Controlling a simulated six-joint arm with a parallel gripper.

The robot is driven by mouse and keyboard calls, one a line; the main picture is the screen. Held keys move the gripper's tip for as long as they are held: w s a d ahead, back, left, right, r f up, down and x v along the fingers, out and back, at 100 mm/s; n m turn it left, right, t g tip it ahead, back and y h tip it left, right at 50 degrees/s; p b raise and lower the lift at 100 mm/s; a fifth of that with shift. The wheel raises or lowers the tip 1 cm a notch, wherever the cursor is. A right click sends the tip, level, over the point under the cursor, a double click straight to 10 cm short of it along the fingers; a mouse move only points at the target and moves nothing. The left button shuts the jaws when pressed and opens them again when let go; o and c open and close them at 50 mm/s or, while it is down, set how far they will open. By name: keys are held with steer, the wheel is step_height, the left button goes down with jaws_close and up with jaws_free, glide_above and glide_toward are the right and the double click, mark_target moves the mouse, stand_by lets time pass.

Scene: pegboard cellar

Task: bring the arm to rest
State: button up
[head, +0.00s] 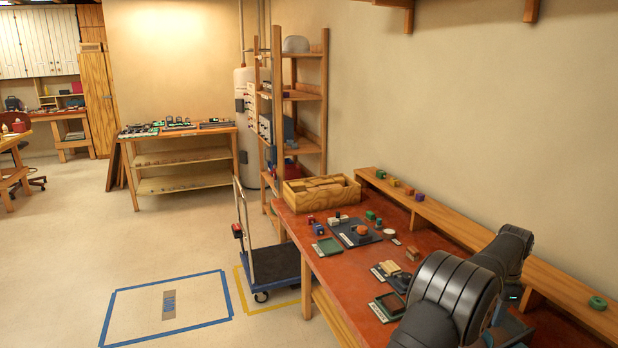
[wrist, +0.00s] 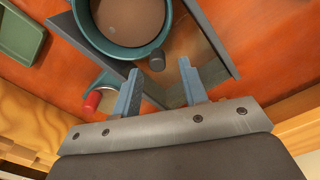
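My gripper (wrist: 160,68) shows in the wrist view with its two blue-grey fingers spread apart and nothing between them. Just beyond the fingertips is a round teal-rimmed container (wrist: 161,40) with a brown inside, on a dark grey tray (wrist: 215,35). The fingers appear apart from it, though the left finger overlaps the tray's edge in the picture. In the head view my dark arm reaches in over the right side of the red-topped workbench (head: 325,262); the gripper itself cannot be made out there.
A wooden box (head: 290,198) stands at the bench's far end. Small blocks and trays, including a green tray (head: 328,246), lie across the top. A raised wooden ledge (head: 440,215) runs along the wall side. A trolley (head: 272,265) stands on the floor beside the bench.

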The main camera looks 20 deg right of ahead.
steer(key=shift+f, duration=0.85)
step_height(320, 180, up, 17)
step_height(320, 180, down, 17)
steer(key=shift+a+f, duration=0.1)
steer(key=shift+f, duration=0.1)
steer(key=a, duration=1)
steer(key=shift+a+r, duration=0.25)
steer(key=shift+a, duration=0.15)
step_height(320, 180, up, 17)
